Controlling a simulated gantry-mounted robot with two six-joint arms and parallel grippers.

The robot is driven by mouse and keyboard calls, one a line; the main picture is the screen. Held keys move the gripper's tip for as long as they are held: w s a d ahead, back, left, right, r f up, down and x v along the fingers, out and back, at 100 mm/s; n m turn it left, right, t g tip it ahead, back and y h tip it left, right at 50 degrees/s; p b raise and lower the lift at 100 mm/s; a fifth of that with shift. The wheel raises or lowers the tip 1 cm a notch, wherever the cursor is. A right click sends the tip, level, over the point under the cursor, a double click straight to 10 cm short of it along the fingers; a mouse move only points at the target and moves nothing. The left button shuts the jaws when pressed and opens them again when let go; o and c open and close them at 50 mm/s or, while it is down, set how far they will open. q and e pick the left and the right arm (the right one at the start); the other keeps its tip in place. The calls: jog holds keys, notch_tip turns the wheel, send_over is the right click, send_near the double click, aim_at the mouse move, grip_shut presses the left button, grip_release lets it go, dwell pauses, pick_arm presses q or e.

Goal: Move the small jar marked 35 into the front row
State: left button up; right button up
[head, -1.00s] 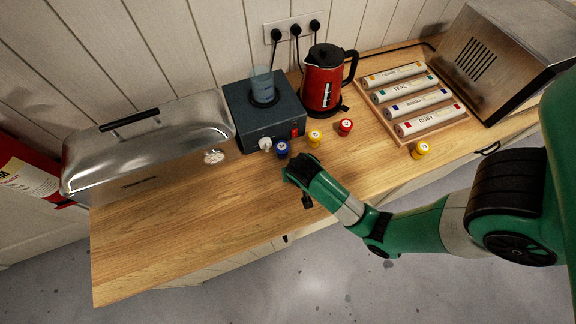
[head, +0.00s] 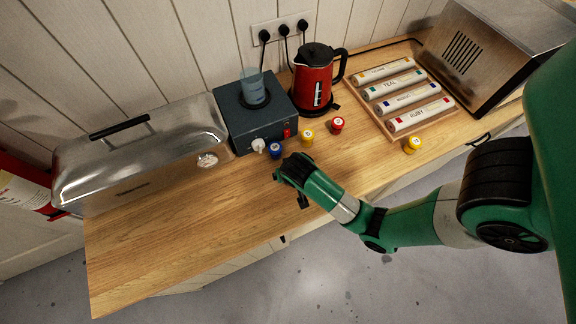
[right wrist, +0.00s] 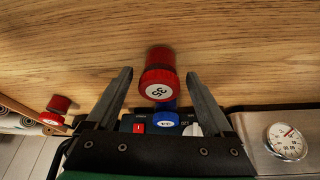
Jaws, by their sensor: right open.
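The small jar marked 35 (right wrist: 158,82) has a red lid with a white label and sits on the wooden counter in the right wrist view. My right gripper (head: 291,172) is open, with one finger on each side of this jar; contact is not visible. In the head view my gripper hides the jar. A blue-lidded jar (head: 275,149) stands just behind it, near the grey device; it also shows in the right wrist view (right wrist: 165,118). A yellow jar (head: 307,137) and another red jar (head: 337,124) stand along the device and kettle. My left gripper is not in view.
The grey device (head: 258,115), red kettle (head: 316,80) and metal-lidded box (head: 140,155) stand behind. Another yellow jar (head: 412,145) stands before the tray of labelled rolls (head: 448,108). The counter's left front (head: 170,235) is clear.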

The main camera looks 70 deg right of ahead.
jog(key=p+v, duration=0.5)
jog(key=v, duration=0.6)
jog(key=shift+p, duration=0.35)
